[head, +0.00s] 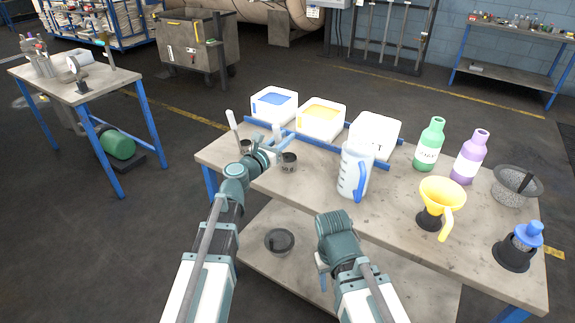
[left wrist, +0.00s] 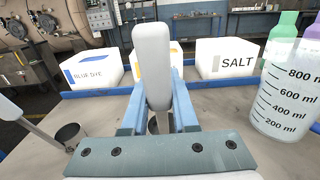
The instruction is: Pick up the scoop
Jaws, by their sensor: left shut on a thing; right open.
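Two scoops with pale handles and dark metal cups are at the left end of the table. My left gripper (head: 276,145) is shut on the upright handle of the right scoop (head: 289,163). In the left wrist view, this handle (left wrist: 152,65) stands between the fingers, with its cup mostly hidden behind them. I cannot tell whether the cup touches the table. The other scoop (head: 234,126) stands to the left, free of the gripper; it also shows in the left wrist view (left wrist: 70,133). My right gripper (head: 322,272) is open, low by the table's front edge, its fingers partly hidden.
Boxes of blue dye (head: 273,105), yellow powder (head: 320,118) and salt (head: 374,135) stand behind blue rails (head: 310,141). A measuring jug (head: 352,172) is right of the held scoop. Bottles, a yellow funnel (head: 440,195) and bowls fill the right end. A bowl (head: 279,241) sits on the lower shelf.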

